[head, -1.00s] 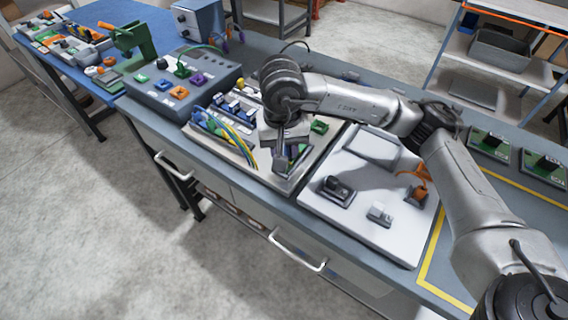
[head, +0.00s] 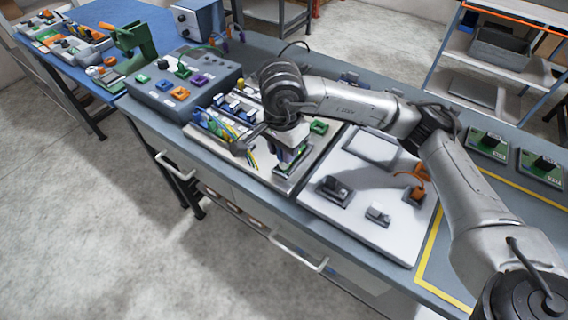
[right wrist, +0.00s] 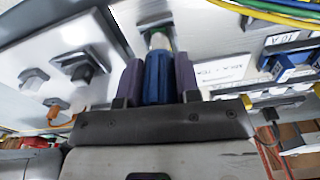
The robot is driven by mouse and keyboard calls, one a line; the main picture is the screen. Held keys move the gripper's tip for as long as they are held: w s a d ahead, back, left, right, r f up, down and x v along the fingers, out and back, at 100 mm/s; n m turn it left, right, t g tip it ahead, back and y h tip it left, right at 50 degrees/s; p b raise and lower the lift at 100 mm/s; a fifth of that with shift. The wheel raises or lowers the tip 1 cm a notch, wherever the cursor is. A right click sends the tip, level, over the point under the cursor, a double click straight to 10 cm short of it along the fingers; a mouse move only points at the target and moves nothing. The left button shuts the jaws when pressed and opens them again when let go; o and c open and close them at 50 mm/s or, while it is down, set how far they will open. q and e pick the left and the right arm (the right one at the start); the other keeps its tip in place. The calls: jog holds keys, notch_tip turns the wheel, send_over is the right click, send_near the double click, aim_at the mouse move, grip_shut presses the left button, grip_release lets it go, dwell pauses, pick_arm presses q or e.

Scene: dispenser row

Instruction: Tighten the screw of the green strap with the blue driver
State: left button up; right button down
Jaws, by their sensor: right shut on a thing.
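The blue driver (right wrist: 158,78) stands between the two purple-looking fingers of my right gripper (right wrist: 158,82), which is shut on it. In the right wrist view its far end points at a small pale and greenish part (right wrist: 158,41) above a white surface. I cannot tell whether the tip touches a screw. I cannot surely make out the green strap or its screw. In the head view my right arm reaches over the light wiring board (head: 255,174), and its wrist hides part of the board. My left gripper is not in view.
A white panel (head: 341,217) with black, grey and orange fittings stands right of the wiring board. Yellow, green and blue wires (head: 225,130) lie at the board's left. A grey button box (head: 184,83) stands further left. Bench drawers with handles line the front.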

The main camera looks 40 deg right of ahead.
jog(key=m+p, duration=0.1)
jog(key=m, duration=0.5)
jog(key=shift+r, duration=0.1)
jog(key=m+p, duration=0.1)
jog(key=m, duration=0.4)
jog(key=shift+m+p, duration=0.3)
jog(key=shift+m, duration=0.8)
jog(key=shift+r+p, duration=0.45)
jog(key=shift+r, duration=0.3)
